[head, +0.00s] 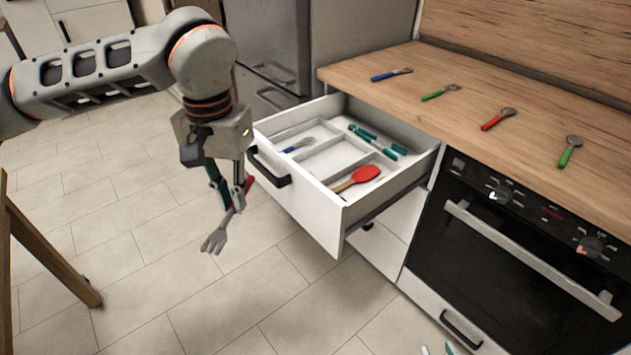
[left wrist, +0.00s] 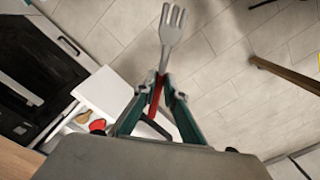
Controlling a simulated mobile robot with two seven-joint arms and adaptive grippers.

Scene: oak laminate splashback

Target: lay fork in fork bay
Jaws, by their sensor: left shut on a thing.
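My left gripper (head: 232,200) is shut on a fork (head: 216,238) with a grey metal head and a red handle. The fork hangs tines down over the floor, left of the open drawer's front. In the left wrist view, my left gripper (left wrist: 165,88) pinches the red handle and the fork's tines (left wrist: 173,22) point away from it. The white drawer (head: 310,208) is pulled out and holds a divided tray (head: 318,160). A blue-handled utensil (head: 298,145) lies in the tray's left part. No label shows which compartment is the fork bay. My right gripper is out of view.
Teal-handled tools (head: 377,140) lie at the drawer's back right, and a red spatula (head: 366,173) lies at its front right. Several utensils, including a red-handled one (head: 497,118), lie on the wooden counter (head: 440,115). An oven (head: 500,255) is right of the drawer.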

